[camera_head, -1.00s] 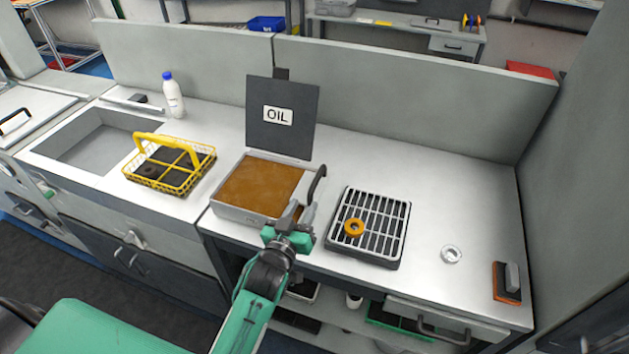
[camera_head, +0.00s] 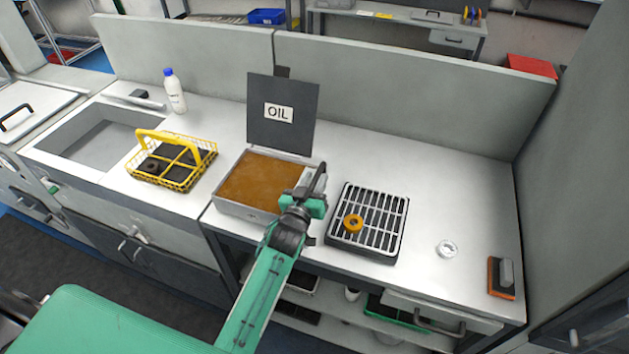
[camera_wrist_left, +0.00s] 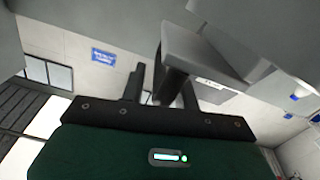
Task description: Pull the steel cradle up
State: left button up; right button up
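A steel bath of brown oil (camera_head: 248,184) stands on the worktop, with its dark lid marked OIL (camera_head: 282,114) raised behind it. A dark curved handle (camera_head: 321,175) rises at the bath's right edge. Most of the cradle is hidden, and I cannot make out its body in the oil. My left gripper (camera_head: 311,187) is at this handle, with its fingers overlapping it in the head view. In the left wrist view the dark fingers (camera_wrist_left: 160,85) are close to a grey metal part (camera_wrist_left: 205,60); whether they grip is unclear. My right gripper is not in view.
A yellow wire basket (camera_head: 172,178) stands to the left, near a white bottle (camera_head: 175,95). A small metal ring (camera_head: 447,249) and a brush (camera_head: 501,277) are farther right.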

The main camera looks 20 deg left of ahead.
pick_arm(q)
grip_shut()
notch_tip(320, 180, up, 7)
jog(key=p, duration=0.4)
jog(key=shift+f+p, duration=0.15)
jog(key=shift+p, duration=0.2)
jog(key=shift+w, duration=0.1)
jog(key=shift+o, duration=1.1)
grip_release()
jog(key=shift+f, duration=0.1)
